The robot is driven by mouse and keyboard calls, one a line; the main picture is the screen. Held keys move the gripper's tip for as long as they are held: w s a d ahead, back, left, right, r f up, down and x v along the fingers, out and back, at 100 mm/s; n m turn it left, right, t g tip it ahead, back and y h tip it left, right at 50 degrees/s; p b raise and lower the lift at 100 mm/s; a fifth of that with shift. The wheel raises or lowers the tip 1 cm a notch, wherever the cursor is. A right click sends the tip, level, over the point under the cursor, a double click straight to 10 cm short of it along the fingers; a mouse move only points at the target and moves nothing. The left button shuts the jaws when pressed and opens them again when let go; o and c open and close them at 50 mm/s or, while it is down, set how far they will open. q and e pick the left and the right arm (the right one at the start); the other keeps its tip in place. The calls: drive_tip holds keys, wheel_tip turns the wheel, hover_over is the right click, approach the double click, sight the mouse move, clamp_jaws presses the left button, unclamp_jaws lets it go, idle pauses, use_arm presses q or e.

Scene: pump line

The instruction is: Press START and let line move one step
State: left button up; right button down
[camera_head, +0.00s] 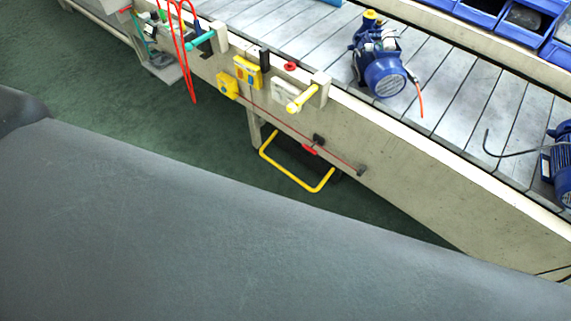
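The line is a slatted grey conveyor (453,88) running from the upper left to the right. A blue pump (385,75) with a yellow cap and an orange lead stands on it. A second blue pump (562,170) with a black cable is cut off at the right edge. On the conveyor's near side are a yellow control box (247,72) with small buttons and a smaller yellow box (228,85). A red knob (291,66) sits to their right. Labels are too small to read, so I cannot tell which button is START. Neither gripper is in view.
Blue bins (495,12) stand along the far side. A yellow-handled tool (302,98) and a teal-handled tool (203,40) hang on the conveyor side, with a red coiled cord (183,55). A yellow bar loop (297,176) sticks out below. Green floor (60,70) is clear at left.

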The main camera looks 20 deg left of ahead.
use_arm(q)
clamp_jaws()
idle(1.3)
